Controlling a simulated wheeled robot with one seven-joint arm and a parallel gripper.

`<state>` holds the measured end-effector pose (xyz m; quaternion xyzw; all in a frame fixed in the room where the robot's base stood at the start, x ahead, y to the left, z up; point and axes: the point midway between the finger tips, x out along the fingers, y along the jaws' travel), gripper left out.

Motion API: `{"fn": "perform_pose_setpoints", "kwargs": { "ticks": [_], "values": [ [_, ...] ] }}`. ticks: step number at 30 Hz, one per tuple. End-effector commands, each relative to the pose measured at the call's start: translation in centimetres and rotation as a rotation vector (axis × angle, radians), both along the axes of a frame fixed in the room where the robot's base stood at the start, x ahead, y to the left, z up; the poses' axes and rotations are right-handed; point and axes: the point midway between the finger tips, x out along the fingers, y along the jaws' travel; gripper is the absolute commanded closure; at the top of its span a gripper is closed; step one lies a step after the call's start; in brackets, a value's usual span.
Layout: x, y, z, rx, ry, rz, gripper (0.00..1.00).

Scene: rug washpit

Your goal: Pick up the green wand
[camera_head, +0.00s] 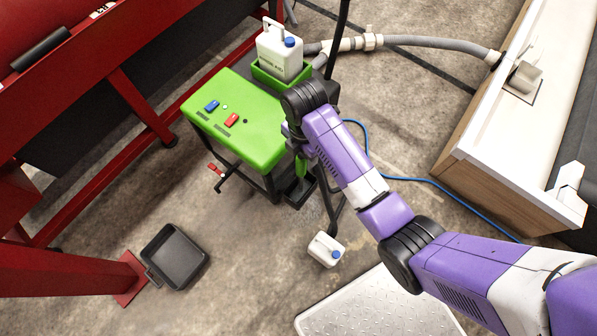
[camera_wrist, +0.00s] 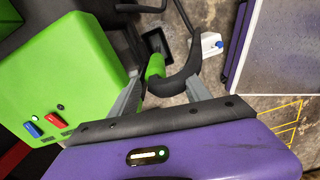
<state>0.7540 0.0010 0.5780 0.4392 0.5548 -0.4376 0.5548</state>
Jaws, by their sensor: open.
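The green wand (camera_wrist: 155,67) shows in the wrist view as a short green grip with a black hose curving away from it. It stands in a dark holder (camera_wrist: 153,42) beside the green machine. My gripper (camera_wrist: 163,80) is open, with its two grey fingers on either side of the wand and hose; I cannot tell whether they touch. In the head view the wand (camera_head: 300,168) shows partly below my gripper (camera_head: 297,150), with its upper part hidden by my wrist.
The green machine (camera_head: 232,120) stands close to the left of my gripper. A white jug (camera_head: 279,55) sits in its green tray. Another white jug (camera_head: 326,249) is on the floor. A black tray (camera_head: 175,256), red frame (camera_head: 70,268) and blue hose (camera_head: 440,187) lie around.

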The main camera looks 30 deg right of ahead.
Motion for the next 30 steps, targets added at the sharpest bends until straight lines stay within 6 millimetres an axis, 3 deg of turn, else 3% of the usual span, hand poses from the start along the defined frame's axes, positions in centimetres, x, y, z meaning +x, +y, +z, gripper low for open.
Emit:
{"fn": "perform_pose_setpoints", "kwargs": {
  "ticks": [14,22,30],
  "values": [
    [0.2,-0.2,-4.1,-0.002,0.003,0.003,0.44],
    [0.6,-0.3,-7.8,-0.002,0.005,0.003,0.44],
    [0.6,-0.3,-8.8,-0.002,0.001,0.003,0.44]
  ]
}}
